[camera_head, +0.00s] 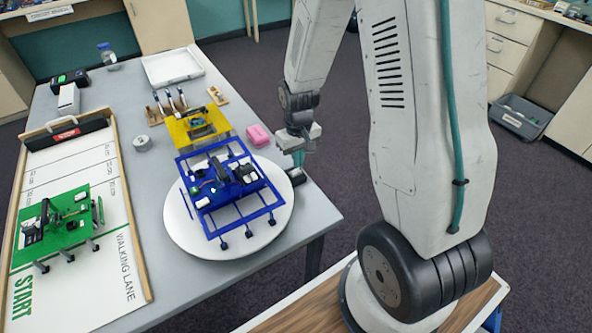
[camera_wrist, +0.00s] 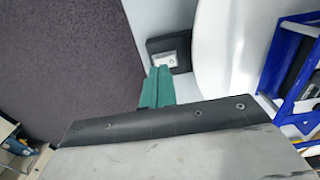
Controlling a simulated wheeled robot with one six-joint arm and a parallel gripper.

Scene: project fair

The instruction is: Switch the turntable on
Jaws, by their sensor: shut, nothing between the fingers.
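The turntable (camera_head: 275,222) is a round white disc on the grey table, and its rim also shows in the wrist view (camera_wrist: 222,45). A blue frame-like model (camera_head: 230,190) stands on it. A small black switch box (camera_head: 298,176) sits at the disc's far right side, by the table edge. In the wrist view the switch box (camera_wrist: 155,45) carries a pale switch (camera_wrist: 170,60). My gripper (camera_head: 298,158) is shut and empty, with its green fingertips (camera_wrist: 158,72) at the near edge of the pale switch. I cannot tell whether they touch it.
A yellow model (camera_head: 195,127) and a pink block (camera_head: 258,136) stand behind the turntable. A green model (camera_head: 55,225) stands on the white walking lane board (camera_head: 110,265) at left. The table's right edge lies close to the switch box, with open floor beyond.

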